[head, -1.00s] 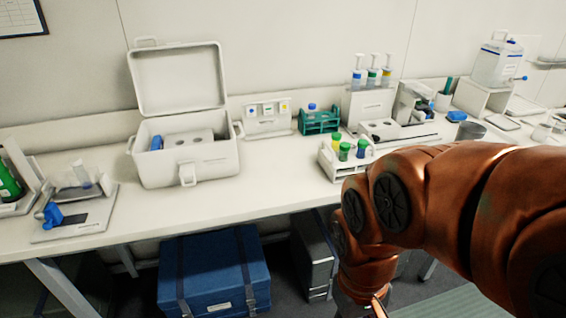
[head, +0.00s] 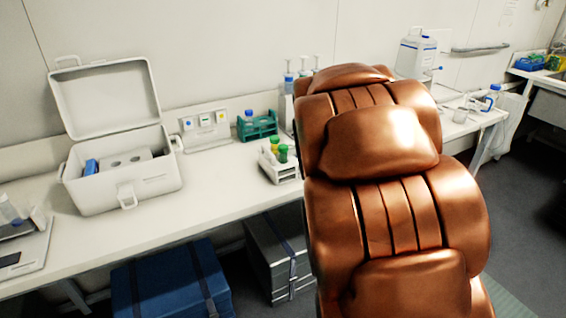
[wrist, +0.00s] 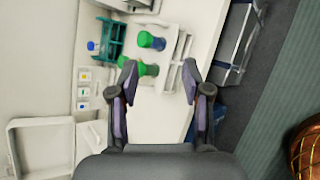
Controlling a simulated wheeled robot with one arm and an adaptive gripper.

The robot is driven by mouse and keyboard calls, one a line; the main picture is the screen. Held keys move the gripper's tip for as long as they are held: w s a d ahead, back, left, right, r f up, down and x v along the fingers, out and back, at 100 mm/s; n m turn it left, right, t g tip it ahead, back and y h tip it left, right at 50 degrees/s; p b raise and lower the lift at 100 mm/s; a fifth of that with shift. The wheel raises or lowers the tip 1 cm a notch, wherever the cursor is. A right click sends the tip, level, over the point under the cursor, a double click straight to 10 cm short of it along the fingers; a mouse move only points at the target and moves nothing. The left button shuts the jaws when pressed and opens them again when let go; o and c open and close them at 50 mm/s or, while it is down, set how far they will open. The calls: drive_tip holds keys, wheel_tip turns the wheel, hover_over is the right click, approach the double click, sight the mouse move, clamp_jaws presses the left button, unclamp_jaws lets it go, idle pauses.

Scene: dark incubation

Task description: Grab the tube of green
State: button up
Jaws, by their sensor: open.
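A white tube rack (head: 283,175) stands near the front edge of the bench in the head view. In the head view my arm hides the gripper and part of the rack.
A teal rack (head: 260,127) with a blue-capped bottle stands behind the white rack. An open white case (head: 125,185) is to the left. A panel with coloured labels (head: 205,128) stands between them. The bench front between case and rack is clear.

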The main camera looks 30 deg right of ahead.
sight(286, 148)
drive_tip(key=shift+w+a+f+n+t+y+p, duration=0.1)
drive_tip(key=shift+w+f+n+t+y+p, duration=0.55)
drive_tip(key=shift+w+f+n+y, duration=1.75)
drive_tip(key=shift+w+a+r+n+t+y+p, duration=0.3)
drive_tip(key=shift+w+n+t, duration=0.85)
drive_tip(key=shift+n, duration=2.85)
drive_tip(key=shift+w+d+f+n+t+y+p, duration=0.1)
drive_tip(key=shift+w+f+n+t+y+p, duration=0.4)
drive_tip(key=shift+w+f+n+y, duration=1.55)
drive_tip(key=shift+w+a+r+n+h+p, duration=0.1)
drive_tip(key=shift+w+n+h+p, duration=0.55)
drive_tip(key=shift+w+n, duration=0.65)
drive_tip(key=shift+w, duration=0.1)
drive_tip(key=shift+c, duration=0.3)
clamp_jaws()
